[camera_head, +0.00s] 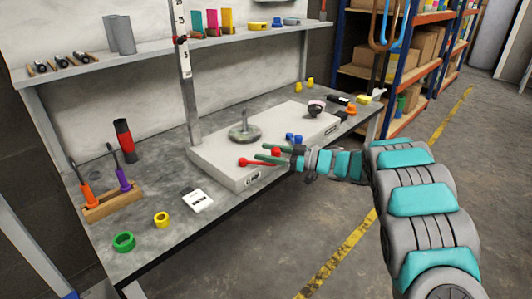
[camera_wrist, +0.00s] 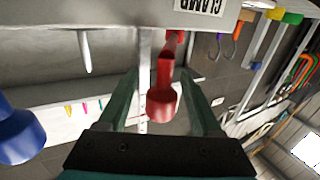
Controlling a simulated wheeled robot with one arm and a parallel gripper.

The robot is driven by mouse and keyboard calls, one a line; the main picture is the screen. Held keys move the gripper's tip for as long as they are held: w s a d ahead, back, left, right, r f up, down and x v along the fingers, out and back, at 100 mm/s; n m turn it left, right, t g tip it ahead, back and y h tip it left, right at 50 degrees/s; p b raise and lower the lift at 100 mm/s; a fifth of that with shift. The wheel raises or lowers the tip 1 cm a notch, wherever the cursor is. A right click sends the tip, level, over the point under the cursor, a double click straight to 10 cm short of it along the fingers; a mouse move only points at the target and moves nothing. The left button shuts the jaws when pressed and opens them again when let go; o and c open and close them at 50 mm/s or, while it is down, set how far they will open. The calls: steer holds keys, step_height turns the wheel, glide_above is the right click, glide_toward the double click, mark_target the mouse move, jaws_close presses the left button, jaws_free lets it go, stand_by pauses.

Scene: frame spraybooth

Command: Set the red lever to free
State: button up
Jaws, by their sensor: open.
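The red lever (camera_wrist: 164,88) shows in the wrist view between my two green fingers, its thick rounded end nearest the palm. It reaches away to a red mount under the grey block. My gripper (camera_wrist: 160,78) is open around the lever, with a visible gap on both sides. In the head view my gripper (camera_head: 264,153) is at the front edge of the pale block (camera_head: 215,160), with red parts beside and between its fingers. A label reading CLAMP (camera_wrist: 200,5) appears upside down in the wrist view. Any "free" marking cannot be made out.
Blue knobs (camera_head: 293,137) sit close to my gripper; a blue knob (camera_wrist: 18,135) also fills the wrist view's left. A round metal disc (camera_head: 245,132) with a post stands on the block. A white device (camera_head: 197,200) and yellow ring (camera_head: 161,219) lie on the bench in front.

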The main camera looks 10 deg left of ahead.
steer(key=v, duration=0.7)
steer(key=shift+d+b, duration=0.2)
steer(key=shift+b, duration=0.2)
